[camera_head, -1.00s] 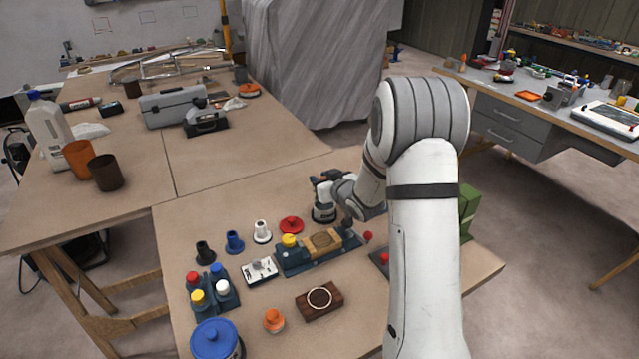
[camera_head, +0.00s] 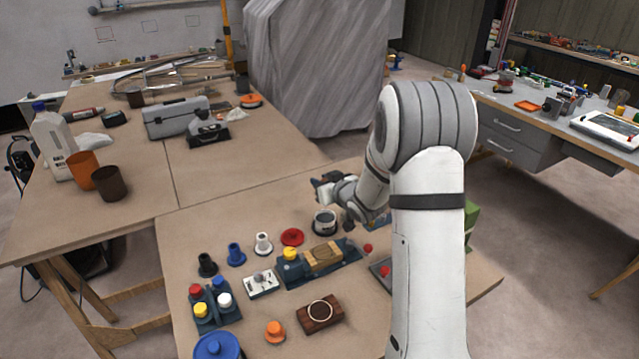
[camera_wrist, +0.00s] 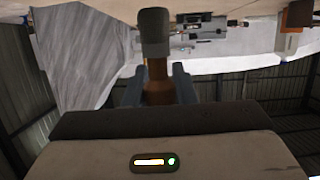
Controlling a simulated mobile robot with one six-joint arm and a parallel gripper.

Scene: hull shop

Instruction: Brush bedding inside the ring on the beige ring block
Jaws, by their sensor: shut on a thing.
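The beige ring block (camera_head: 323,257) sits in a dark blue fixture (camera_head: 297,275) on the near table; a thin oval ring outline shows on its top. My gripper (camera_head: 332,190) is raised above and behind it, near an open dark can (camera_head: 325,222). In the wrist view my gripper (camera_wrist: 158,88) is shut on a brown-handled brush (camera_wrist: 155,35) with a grey end, which stands out beyond the fingers. The brush is hard to make out in the head view. The ring's inside is too small to judge for bedding.
A dark brown block with a pale ring (camera_head: 320,313) lies nearer. A yellow knob (camera_head: 291,254), red disc (camera_head: 292,237), white switch box (camera_head: 261,284), orange knob (camera_head: 275,331) and blue-lidded tub (camera_head: 217,346) stand around. My arm hides the table's right part.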

